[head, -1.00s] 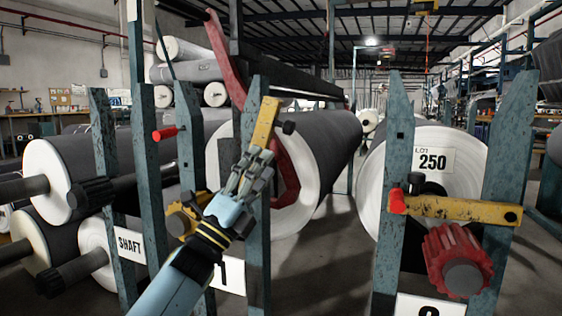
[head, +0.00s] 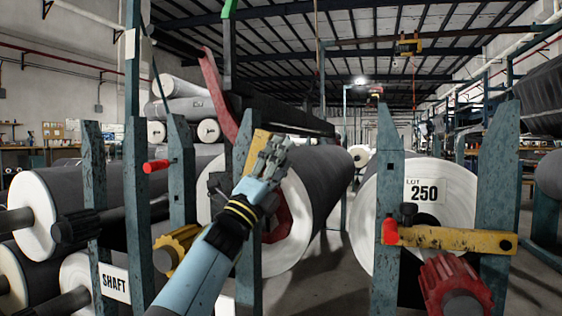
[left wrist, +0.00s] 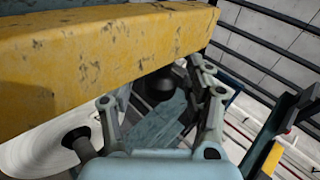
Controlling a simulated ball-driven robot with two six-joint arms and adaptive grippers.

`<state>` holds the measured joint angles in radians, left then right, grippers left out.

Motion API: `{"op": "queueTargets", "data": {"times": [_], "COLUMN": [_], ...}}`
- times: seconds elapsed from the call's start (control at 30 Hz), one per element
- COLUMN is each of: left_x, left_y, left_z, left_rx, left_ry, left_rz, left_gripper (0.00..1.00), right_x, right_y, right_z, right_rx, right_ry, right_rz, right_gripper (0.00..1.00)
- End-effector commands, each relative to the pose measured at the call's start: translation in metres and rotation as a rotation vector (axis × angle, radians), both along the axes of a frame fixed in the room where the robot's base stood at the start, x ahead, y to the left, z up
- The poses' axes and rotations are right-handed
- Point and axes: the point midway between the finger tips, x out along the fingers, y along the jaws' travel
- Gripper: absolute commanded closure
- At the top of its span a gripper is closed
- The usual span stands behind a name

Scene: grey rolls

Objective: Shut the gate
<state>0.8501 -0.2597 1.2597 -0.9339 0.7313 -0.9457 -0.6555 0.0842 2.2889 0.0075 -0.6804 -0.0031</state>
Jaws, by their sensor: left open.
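The gate appears to be the yellow bar (head: 257,143) on the left stand's post (head: 243,185). It stands raised and steep, its upper end beside my left gripper (head: 275,150). The gripper is open, its fingers over the bar's right side in the head view. The bar also crosses the left wrist view (left wrist: 90,65), just beyond the spread fingers (left wrist: 165,115). A dark knob (left wrist: 160,85) shows between the fingers. I cannot tell whether they touch the bar. My right gripper is out of view.
A second yellow bar (head: 455,239) lies level across the right stand, above a red toothed knob (head: 455,287). A narrow floor gap (head: 325,275) lies between the stands.

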Motion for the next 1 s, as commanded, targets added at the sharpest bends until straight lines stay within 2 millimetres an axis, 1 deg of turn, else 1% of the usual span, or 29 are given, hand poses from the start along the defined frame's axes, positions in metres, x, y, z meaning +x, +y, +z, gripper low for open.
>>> {"op": "queueTargets", "data": {"times": [0.03, 0.07, 0.43, 0.87, 0.97, 1.0], "left_x": [0.0, 0.0, 0.0, 0.0, 0.004, 0.006], "left_y": [0.0, 0.0, 0.0, 0.002, 0.012, 0.019], "left_z": [0.0, 0.0, -0.001, -0.002, 0.005, 0.008], "left_rx": [0.0, 0.0, 0.0, -0.008, -0.082, -0.127], "left_ry": [0.0, 0.0, 0.001, 0.006, 0.029, 0.045], "left_rz": [0.0, 0.0, 0.0, 0.001, 0.001, 0.001], "left_gripper": [0.48, 0.52, 1.0, 1.0, 1.0, 1.0], "right_x": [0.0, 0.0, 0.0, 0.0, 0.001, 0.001], "right_y": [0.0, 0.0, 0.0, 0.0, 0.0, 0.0], "right_z": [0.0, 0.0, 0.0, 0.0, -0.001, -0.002], "right_rx": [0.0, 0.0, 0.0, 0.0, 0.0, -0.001], "right_ry": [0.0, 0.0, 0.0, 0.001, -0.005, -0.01], "right_rz": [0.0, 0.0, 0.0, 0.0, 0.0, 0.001], "right_gripper": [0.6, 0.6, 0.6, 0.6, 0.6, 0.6]}}
